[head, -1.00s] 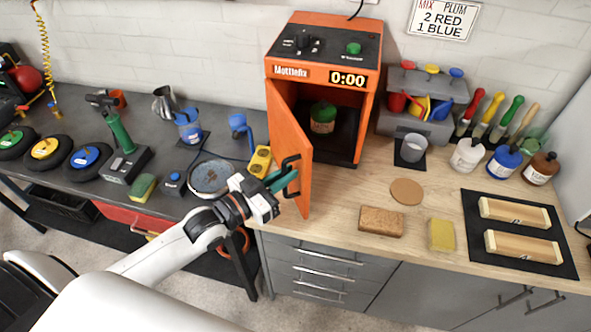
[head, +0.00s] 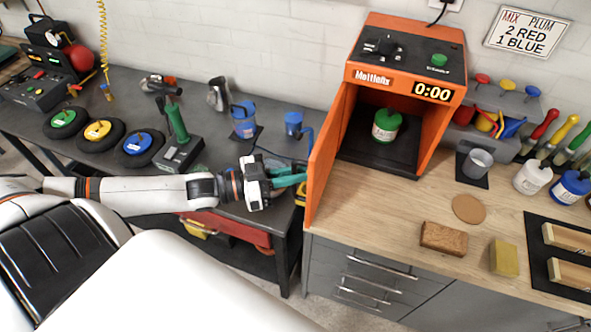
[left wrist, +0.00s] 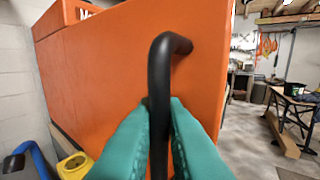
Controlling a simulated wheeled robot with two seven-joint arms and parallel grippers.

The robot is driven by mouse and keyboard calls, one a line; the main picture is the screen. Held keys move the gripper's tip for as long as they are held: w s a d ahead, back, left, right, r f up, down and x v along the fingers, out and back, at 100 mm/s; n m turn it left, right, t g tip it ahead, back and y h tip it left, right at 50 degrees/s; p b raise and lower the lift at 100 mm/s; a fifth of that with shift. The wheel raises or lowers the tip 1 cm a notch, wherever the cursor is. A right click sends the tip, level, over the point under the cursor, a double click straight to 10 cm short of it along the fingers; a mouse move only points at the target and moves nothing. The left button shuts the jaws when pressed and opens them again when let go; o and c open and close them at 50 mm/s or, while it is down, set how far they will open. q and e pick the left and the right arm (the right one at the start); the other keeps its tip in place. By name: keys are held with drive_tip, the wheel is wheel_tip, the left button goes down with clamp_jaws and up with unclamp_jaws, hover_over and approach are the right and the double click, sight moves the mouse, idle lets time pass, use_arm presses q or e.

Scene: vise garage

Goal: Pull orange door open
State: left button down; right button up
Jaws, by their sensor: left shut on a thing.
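The orange door (head: 326,161) of the orange Mottlefix machine (head: 412,60) stands swung open to the left, seen nearly edge-on in the head view. A white jar with a green lid (head: 386,125) stands inside the open chamber. My left gripper (head: 298,178) reaches the door's outer face from the left. In the left wrist view its teal fingers (left wrist: 160,125) are shut on the black door handle (left wrist: 160,85), one finger on each side. The orange door face (left wrist: 130,60) fills much of that view. My right gripper is not in view.
On the wooden counter (head: 385,225) are a brown sponge block (head: 444,239), a yellow sponge (head: 504,257), a round coaster (head: 468,209) and a grey cup (head: 477,163). The grey bench at left holds wheels, a blue jug (head: 244,120) and a green-handled tool (head: 178,130).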

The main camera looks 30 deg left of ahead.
use_arm(q)
drive_tip(key=shift+w+a+r, duration=0.1)
drive_tip(key=shift+a+r, duration=0.05)
drive_tip(key=shift+a, duration=0.2)
drive_tip(key=c, duration=1.8)
unclamp_jaws()
drive_tip(key=shift+c, duration=0.2)
drive_tip(key=shift+w+d, duration=0.1)
drive_tip(key=p+v, duration=0.2)
drive_tip(key=v, duration=1)
